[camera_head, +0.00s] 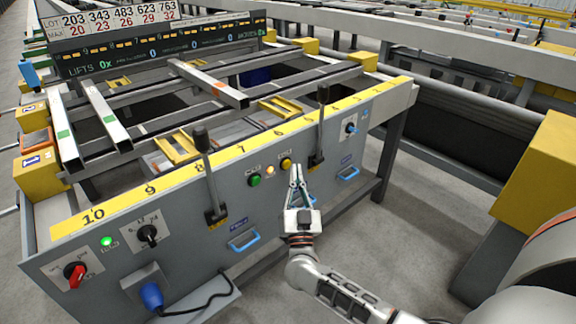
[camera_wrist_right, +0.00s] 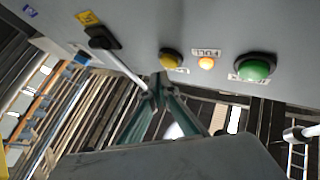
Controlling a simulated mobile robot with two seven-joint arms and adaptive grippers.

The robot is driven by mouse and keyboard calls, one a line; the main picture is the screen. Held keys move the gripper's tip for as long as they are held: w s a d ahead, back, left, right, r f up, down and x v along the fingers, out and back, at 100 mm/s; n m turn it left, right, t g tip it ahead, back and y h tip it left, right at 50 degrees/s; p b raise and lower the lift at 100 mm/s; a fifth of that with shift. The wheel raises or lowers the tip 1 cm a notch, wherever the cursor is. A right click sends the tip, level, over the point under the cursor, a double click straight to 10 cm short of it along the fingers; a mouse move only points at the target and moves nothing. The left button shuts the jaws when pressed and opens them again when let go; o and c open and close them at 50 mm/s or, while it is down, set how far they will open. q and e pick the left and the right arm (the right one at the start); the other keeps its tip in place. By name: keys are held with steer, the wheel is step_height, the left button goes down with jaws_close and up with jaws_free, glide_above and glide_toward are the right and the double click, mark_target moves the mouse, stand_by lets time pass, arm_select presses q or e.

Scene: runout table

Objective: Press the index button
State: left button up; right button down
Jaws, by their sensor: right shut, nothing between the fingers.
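The front panel (camera_head: 225,210) of the runout table carries a green button (camera_head: 255,180), a small lit yellow lamp (camera_head: 270,170) and a yellow button (camera_head: 286,163) in a row. I cannot read which button is labelled index. My right gripper (camera_head: 297,170) is shut and empty, its tips just right of and slightly below the yellow button. In the right wrist view the shut fingertips (camera_wrist_right: 158,82) lie close to the yellow button (camera_wrist_right: 171,58); contact cannot be told. The green button (camera_wrist_right: 255,67) is farther right there. My left gripper is not in view.
Two black levers (camera_head: 204,165) and (camera_head: 321,120) stick out from the panel on either side of the buttons. Blue handles (camera_head: 244,241) sit lower. A red switch (camera_head: 75,274) and a blue plug (camera_head: 151,295) are at the left. Metal bars (camera_head: 208,83) lie on top.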

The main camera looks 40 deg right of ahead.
steer(key=shift+w, duration=0.15)
steer(key=shift+w, duration=0.3)
stand_by(0.6)
